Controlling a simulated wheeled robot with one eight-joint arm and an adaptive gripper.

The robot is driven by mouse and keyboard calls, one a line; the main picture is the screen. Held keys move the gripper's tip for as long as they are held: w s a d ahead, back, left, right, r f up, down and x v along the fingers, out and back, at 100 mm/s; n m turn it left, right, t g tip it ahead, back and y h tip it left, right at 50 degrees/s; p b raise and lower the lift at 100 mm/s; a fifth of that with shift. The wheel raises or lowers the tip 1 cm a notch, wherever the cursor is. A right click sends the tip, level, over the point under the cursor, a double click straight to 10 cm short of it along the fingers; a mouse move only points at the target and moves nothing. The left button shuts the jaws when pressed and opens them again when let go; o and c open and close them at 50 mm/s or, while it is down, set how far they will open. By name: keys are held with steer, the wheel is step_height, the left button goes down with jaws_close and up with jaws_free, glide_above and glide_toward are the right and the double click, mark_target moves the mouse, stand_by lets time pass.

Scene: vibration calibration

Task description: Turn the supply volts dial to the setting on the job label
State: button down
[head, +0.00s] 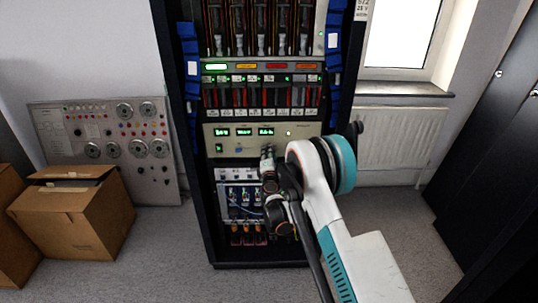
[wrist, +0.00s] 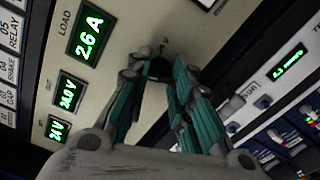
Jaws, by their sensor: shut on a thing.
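The supply panel (head: 230,148) is a beige unit in the middle of the rack, with green readouts. In the wrist view the load readout (wrist: 91,32) shows 2.6 A, the out readout (wrist: 68,93) about 24.0 V and a third readout (wrist: 57,130) about 24 V. My gripper (wrist: 158,78) is at the panel face, its teal-padded fingers shut around a small dark dial (wrist: 159,68). The fingers hide most of the dial and its markings. In the head view my gripper (head: 267,152) covers that spot. A white label (head: 362,10) at the rack's top right is cut off; it seems to read 25 V.
Below the panel is a unit with blue connectors and cables (head: 245,195). Above are rows of modules (head: 262,95). Blue cable bundles (head: 190,65) run along the rack sides. Cardboard boxes (head: 75,215) stand at left, a dark cabinet (head: 485,150) at right. Floor between is clear.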

steer(key=shift+m, duration=0.5)
steer(key=m, duration=0.3)
steer(key=shift+s+f+m, duration=0.1)
steer(key=shift+m, duration=1.7)
steer(key=c, duration=1.4)
jaws_free()
